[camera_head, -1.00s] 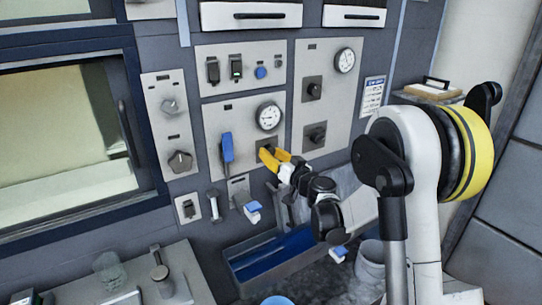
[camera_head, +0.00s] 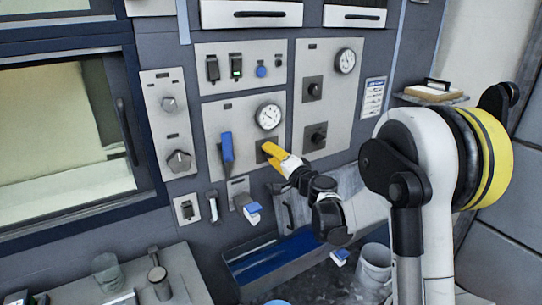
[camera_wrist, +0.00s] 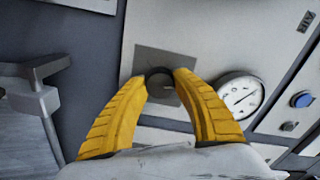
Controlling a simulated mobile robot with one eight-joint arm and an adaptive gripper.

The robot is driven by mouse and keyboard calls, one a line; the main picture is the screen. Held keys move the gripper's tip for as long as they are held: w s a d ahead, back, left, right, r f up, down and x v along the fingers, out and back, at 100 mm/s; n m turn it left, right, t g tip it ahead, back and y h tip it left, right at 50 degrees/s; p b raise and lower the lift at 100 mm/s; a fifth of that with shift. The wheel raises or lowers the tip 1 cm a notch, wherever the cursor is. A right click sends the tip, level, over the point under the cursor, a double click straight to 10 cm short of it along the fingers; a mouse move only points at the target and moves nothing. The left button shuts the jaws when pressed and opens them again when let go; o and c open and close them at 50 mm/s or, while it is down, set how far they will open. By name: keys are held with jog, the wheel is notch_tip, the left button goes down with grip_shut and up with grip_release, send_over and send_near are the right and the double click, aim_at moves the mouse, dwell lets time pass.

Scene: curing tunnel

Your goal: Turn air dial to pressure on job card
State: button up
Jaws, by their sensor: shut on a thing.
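My gripper (camera_head: 268,149) has yellow fingers and is shut on a dark round knob (camera_wrist: 160,80) on a grey square plate. The wrist view shows a fingertip on each side of the knob. In the head view the fingers hide most of the knob. A round white gauge (camera_head: 268,117) sits just above the knob on the same panel; it also shows in the wrist view (camera_wrist: 240,96). Its needle is too small to read surely. A white printed card (camera_head: 373,93) with a blue header hangs at the panel's right; its text is too small to read.
A blue lever (camera_head: 227,148) stands left of the knob. Another panel on the right has a gauge (camera_head: 345,61) and two dark knobs. A blue tray (camera_head: 275,257) lies below, with a white bucket (camera_head: 372,268) to its right.

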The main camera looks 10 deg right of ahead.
jog(key=shift+m, duration=0.8)
jog(key=o, duration=1.2)
jog(key=v, duration=1.2)
jog(key=shift+r, duration=0.1)
jog(key=shift+a, duration=0.1)
